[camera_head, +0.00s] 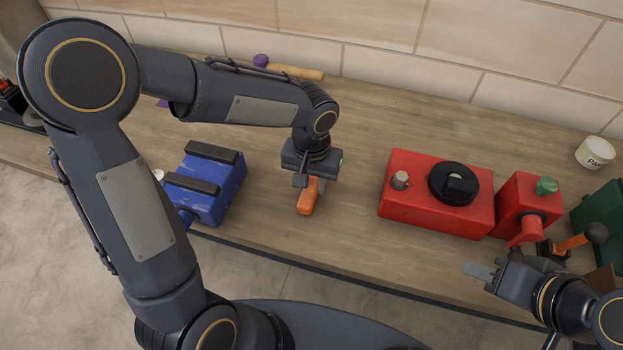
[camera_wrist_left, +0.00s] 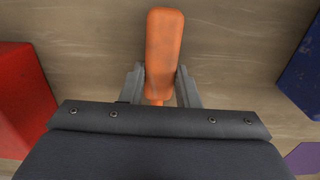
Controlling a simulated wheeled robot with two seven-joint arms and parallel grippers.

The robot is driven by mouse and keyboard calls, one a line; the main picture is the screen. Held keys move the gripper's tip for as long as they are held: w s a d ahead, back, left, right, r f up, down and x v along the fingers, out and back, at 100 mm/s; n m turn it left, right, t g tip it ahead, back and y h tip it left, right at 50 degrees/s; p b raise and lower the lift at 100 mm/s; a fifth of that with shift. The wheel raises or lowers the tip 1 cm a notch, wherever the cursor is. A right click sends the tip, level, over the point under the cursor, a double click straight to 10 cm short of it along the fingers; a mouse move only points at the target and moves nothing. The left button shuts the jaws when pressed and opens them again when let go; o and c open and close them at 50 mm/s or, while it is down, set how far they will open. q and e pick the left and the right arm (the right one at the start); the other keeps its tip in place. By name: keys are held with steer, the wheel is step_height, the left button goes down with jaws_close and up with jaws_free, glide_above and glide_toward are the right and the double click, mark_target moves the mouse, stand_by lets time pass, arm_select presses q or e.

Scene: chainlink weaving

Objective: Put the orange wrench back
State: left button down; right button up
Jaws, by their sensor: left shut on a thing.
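The orange wrench (camera_head: 306,197) is at my left gripper (camera_head: 313,181), over the wooden bench between the blue vise and the red machine. In the left wrist view the wrench's orange handle (camera_wrist_left: 164,50) sticks out from between the two fingers of my left gripper (camera_wrist_left: 160,85), which are shut on it. The rest of the wrench is hidden by the gripper body. I cannot tell whether the wrench touches the bench. My right gripper (camera_head: 480,272) is at the lower right, near the bench's front edge, with nothing visible in it; its finger gap is unclear.
A blue vise (camera_head: 230,187) stands left of the left gripper. A red machine (camera_head: 410,207) with a black knob stands to the right, beside a smaller red unit (camera_head: 525,205). A purple-headed mallet (camera_head: 295,71) lies by the tiled wall. Bench between vise and machine is clear.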

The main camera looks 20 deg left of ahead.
arm_select(q)
steer(key=shift+f, duration=0.1)
steer(key=shift+f, duration=0.15)
steer(key=c, duration=1.1)
jaws_free()
steer(key=r, duration=0.8)
steer(key=shift+s+d+b, duration=0.1)
steer(key=shift+s+b, duration=0.15)
steer(key=shift+b, duration=0.1)
steer(key=s+a+n+t+h, duration=0.1)
steer(key=s+a, duration=0.3)
steer(key=s, duration=0.4)
steer(key=s+a+r+n+t+h, duration=0.1)
steer(key=s+a+t, duration=0.3)
steer(key=s, duration=0.4)
steer(key=shift+a+t+h, duration=0.3)
steer(key=shift+a+h, duration=0.4)
steer(key=shift+h, duration=0.2)
